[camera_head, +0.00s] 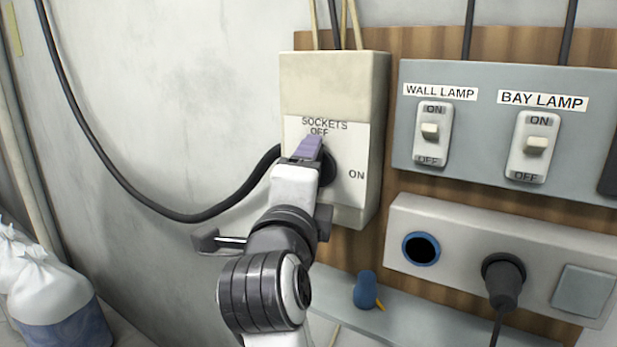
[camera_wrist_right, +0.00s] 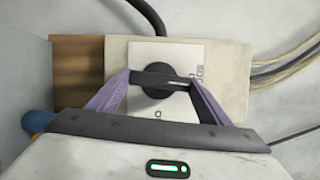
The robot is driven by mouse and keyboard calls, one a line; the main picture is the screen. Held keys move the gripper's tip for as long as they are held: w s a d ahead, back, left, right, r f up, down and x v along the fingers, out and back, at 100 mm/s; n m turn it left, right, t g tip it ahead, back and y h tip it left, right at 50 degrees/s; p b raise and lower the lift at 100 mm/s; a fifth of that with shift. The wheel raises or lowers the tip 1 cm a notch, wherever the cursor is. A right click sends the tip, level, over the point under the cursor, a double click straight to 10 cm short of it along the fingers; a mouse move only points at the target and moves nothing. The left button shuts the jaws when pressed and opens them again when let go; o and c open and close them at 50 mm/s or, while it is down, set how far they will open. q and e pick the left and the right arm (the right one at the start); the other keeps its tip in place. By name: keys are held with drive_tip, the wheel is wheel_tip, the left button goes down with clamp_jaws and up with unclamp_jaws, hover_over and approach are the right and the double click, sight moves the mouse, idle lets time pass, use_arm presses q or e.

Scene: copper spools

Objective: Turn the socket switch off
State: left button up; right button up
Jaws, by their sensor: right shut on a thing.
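The sockets switch is a black round knob (camera_head: 329,166) on a white plate (camera_head: 350,150) of a beige wall box, with OFF printed above it and ON to its right. In the right wrist view the knob (camera_wrist_right: 156,92) has a dark bar across it with a pale line at the end towards the printed OFF. My right gripper (camera_head: 312,147) is at the knob and covers much of it in the head view. In the wrist view its purple fingers (camera_wrist_right: 161,82) are closed on the two ends of the bar. My left gripper is out of view.
Right of the box, a grey panel (camera_head: 480,170) carries the wall lamp switch (camera_head: 432,133) and bay lamp switch (camera_head: 533,147). Below are a socket strip (camera_head: 450,260) with a black plug (camera_head: 503,279) and a small blue object (camera_head: 366,290) on a ledge. A black cable loops left.

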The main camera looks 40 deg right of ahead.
drive_tip(key=shift+n, duration=0.5)
drive_tip(key=o, duration=1)
drive_tip(key=shift+a, duration=0.1)
drive_tip(key=shift+o, duration=0.2)
